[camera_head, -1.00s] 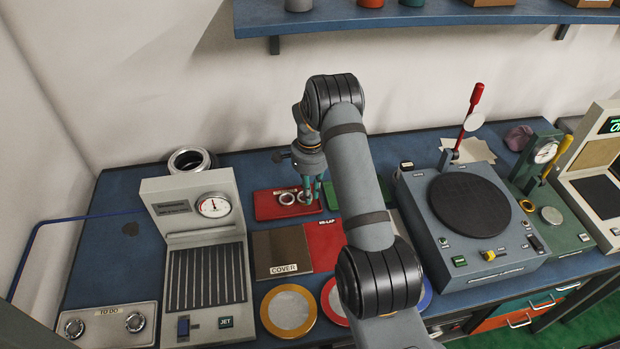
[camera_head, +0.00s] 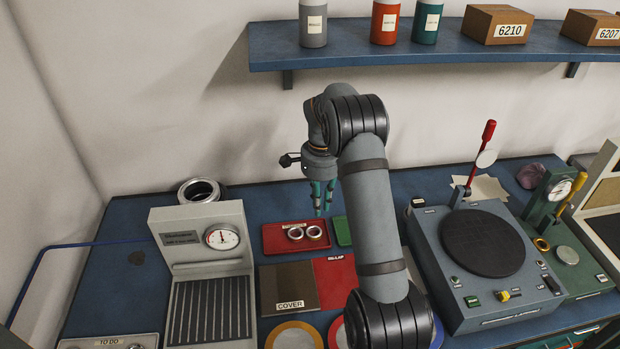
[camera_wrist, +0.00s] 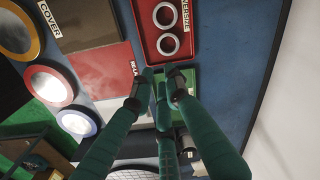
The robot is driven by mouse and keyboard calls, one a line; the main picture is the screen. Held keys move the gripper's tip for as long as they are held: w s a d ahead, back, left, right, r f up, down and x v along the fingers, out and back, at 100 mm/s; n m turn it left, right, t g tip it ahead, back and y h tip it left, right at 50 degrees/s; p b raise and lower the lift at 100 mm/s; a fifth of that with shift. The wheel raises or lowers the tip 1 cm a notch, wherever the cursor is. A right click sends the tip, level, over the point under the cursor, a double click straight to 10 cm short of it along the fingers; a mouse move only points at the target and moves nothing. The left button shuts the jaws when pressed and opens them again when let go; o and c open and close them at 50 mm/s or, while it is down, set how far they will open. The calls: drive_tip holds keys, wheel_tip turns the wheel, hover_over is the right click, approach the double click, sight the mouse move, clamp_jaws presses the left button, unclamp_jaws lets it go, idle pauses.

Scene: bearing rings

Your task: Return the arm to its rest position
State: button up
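My gripper (camera_head: 323,212) hangs fingers-down in the air above the blue bench, close to the red tray (camera_head: 272,246). Its green fingers stand slightly apart with nothing between them; they also show in the wrist view (camera_wrist: 160,73). Two metal bearing rings, a left one (camera_head: 295,234) and a right one (camera_head: 314,232), lie side by side in the red tray, apart from my fingers. In the wrist view the tray (camera_wrist: 150,48) and both rings lie beyond the fingertips. My arm rises at the middle of the head view and hides part of the bench.
A press-like unit with a gauge (camera_head: 222,237) stands left. A machine with a round black plate (camera_head: 483,244) and red lever (camera_head: 488,131) stands right. A shelf (camera_head: 440,45) with bottles and boxes hangs above. A larger ring (camera_head: 199,190) stands at the back left.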

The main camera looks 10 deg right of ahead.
sight(319, 235)
wheel_tip(319, 235, down, 12)
drive_tip(key=shift+r+p, duration=0.2)
drive_tip(key=shift+p, duration=0.75)
drive_tip(key=shift+r, duration=0.1)
drive_tip(key=shift+w+r+b, duration=0.15)
drive_tip(key=shift+r+b, duration=0.1)
drive_tip(key=shift+b, duration=0.2)
drive_tip(key=shift+r, duration=1)
drive_tip(key=shift+f, duration=0.1)
